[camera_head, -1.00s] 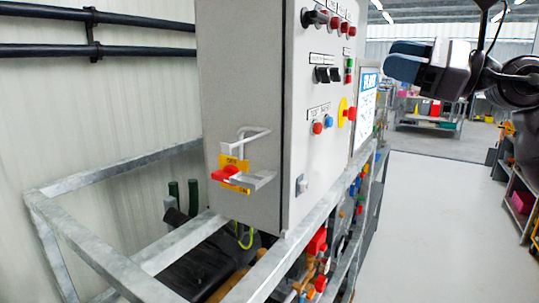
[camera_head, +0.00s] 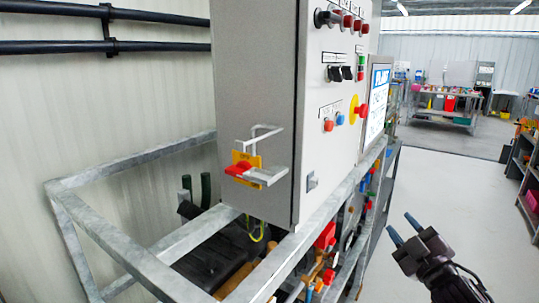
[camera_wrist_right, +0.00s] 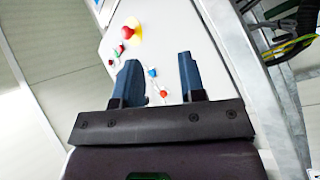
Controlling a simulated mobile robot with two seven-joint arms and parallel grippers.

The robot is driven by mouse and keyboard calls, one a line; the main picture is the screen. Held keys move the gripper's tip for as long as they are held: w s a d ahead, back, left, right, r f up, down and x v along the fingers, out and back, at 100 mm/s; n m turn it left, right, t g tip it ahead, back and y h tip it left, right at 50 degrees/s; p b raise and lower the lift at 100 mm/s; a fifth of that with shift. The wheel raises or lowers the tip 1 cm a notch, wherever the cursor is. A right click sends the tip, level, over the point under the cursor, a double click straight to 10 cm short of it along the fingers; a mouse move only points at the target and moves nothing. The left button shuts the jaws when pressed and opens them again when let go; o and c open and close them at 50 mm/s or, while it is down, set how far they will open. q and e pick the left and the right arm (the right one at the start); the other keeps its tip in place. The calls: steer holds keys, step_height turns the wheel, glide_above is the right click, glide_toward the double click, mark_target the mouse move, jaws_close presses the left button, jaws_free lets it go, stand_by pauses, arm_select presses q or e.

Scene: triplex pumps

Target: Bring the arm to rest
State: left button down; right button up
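My right gripper (camera_head: 402,228) is in the lower right of the head view, over the pale floor to the right of the pump frame. Its two blue-grey fingers stand apart with nothing seen between them. In the right wrist view the same fingers (camera_wrist_right: 158,60) are apart, with the white panel face behind them. My right forearm runs down out of the picture. My left gripper is not in view.
The grey control cabinet (camera_head: 256,90) has a red-and-yellow switch (camera_head: 243,168) on its side and buttons on its front. It stands by a galvanised frame (camera_head: 180,244). Free floor (camera_head: 455,185) lies to the right. Shelves (camera_head: 525,165) stand at the far right.

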steer(key=s+f+m+g+h, duration=0.1)
steer(key=s+f+m+g, duration=0.25)
steer(key=s+f, duration=0.5)
steer(key=s+f+m+g+h, duration=0.2)
steer(key=s+f+m, duration=0.25)
steer(key=f, duration=0.75)
steer(key=s+f+m+g, duration=0.1)
steer(key=s+f+g, duration=0.1)
steer(key=s+f, duration=0.3)
steer(key=s+a+f+m+g+h+p, duration=0.1)
steer(key=s+f, duration=0.5)
steer(key=s, duration=0.7)
steer(key=shift+f+m+g, duration=0.3)
steer(key=shift+m+g, duration=0.05)
steer(key=shift+m, duration=0.05)
steer(key=shift+s, duration=0.1)
steer(key=shift+c, duration=0.3)
jaws_close()
